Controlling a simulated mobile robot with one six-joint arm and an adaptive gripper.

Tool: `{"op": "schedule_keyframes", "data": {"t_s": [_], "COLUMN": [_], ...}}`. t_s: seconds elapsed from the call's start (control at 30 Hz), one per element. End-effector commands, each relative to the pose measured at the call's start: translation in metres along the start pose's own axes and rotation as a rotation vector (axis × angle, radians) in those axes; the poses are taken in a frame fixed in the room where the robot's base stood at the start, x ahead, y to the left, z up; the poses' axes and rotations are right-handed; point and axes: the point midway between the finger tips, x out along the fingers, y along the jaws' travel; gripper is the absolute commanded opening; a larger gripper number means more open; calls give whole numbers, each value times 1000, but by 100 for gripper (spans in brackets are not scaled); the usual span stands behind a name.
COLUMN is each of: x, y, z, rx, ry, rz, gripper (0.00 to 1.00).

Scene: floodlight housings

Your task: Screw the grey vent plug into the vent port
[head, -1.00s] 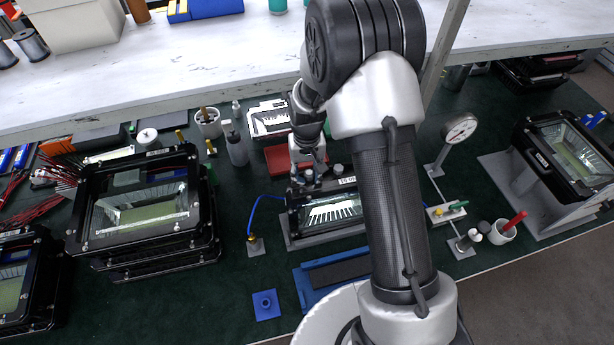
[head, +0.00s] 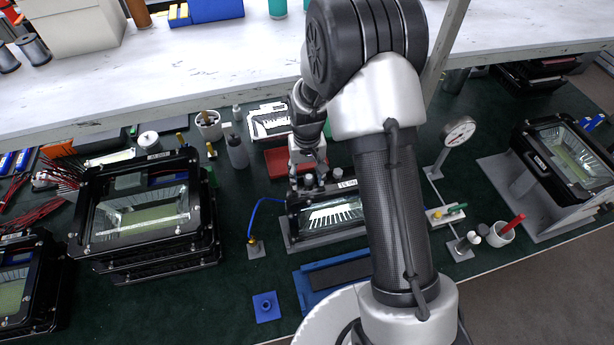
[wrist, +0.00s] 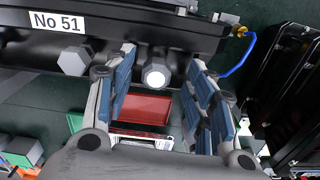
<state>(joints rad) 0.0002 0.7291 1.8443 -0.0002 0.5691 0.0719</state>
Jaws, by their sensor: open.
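The floodlight housing (head: 336,214) lies on its fixture in front of my arm. In the wrist view its black wall (wrist: 122,40) carries a "No 51" label. A grey hexagonal plug (wrist: 156,73) with a bright round end sits at this wall, between the fingers of my gripper (wrist: 160,88). The fingers are open, with a visible gap on both sides of the plug. A second grey hexagonal fitting (wrist: 73,60) sits to the left, outside the fingers. In the head view my gripper (head: 308,178) is at the housing's far edge. The vent port itself I cannot make out.
A blue hose (head: 254,212) runs from a brass fitting to the housing's left side. A red tray (head: 284,161) lies just behind. Stacked housings (head: 148,215) stand left; a pressure gauge (head: 458,131) stands right. The shelf edge and post are close to my arm.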

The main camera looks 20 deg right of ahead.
Motion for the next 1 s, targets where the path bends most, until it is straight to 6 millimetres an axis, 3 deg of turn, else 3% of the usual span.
{"op": "schedule_keyframes", "data": {"t_s": [0.5,1.0], "x": [-54,-55], "y": [0,0], "z": [0,0], "rx": [0,0], "ry": [1,1], "rz": [0,0], "gripper": [50,50]}}
